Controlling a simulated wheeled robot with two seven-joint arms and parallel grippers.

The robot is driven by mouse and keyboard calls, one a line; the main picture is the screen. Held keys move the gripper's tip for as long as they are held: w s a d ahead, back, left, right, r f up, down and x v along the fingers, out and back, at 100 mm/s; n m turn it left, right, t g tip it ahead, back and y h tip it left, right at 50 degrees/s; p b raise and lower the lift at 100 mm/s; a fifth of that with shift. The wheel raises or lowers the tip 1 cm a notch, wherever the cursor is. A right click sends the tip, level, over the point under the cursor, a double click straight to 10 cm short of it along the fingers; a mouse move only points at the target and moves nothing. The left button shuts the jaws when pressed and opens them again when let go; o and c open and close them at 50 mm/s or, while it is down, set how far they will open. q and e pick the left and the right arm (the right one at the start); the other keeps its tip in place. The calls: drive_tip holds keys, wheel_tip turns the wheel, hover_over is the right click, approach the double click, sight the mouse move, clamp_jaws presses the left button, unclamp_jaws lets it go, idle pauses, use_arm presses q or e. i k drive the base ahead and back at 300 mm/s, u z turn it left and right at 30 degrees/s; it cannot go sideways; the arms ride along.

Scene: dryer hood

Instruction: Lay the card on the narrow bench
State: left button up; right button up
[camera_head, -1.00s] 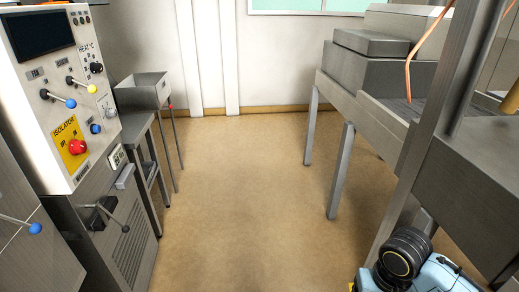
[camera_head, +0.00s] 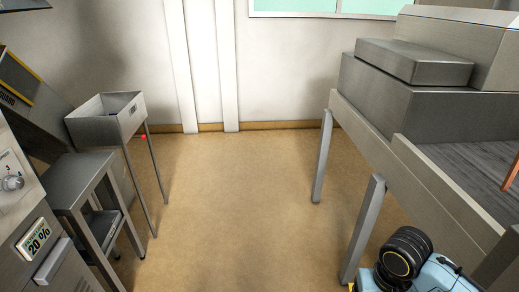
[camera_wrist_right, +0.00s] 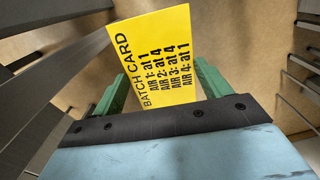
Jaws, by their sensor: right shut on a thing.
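The yellow batch card (camera_wrist_right: 158,38) with black print is in the right wrist view. My right gripper (camera_wrist_right: 161,78) is shut on it, with a green finger at each side of the card's lower part. The card juts out past the fingers, above the floor. A narrow grey bench (camera_head: 78,178) with a lower shelf stands at the left in the head view; the visible part of its top looks bare. My right gripper and the card do not show in the head view, only a blue and black part of my right arm at the bottom right. My left gripper is out of view.
A grey bin on legs (camera_head: 108,118) stands just beyond the bench. A control cabinet (camera_head: 28,225) is at the near left. A large grey machine on legs (camera_head: 425,115) fills the right side. The brown floor (camera_head: 235,215) between them is clear.

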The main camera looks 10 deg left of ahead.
sight(75, 177)
drive_tip(key=u, duration=0.35)
drive_tip(key=i, duration=1.5)
drive_tip(key=u, duration=1.75)
drive_tip(key=i, duration=0.9)
drive_tip(key=u, duration=1.05)
drive_tip(key=i, duration=0.3)
drive_tip(key=u, duration=0.1)
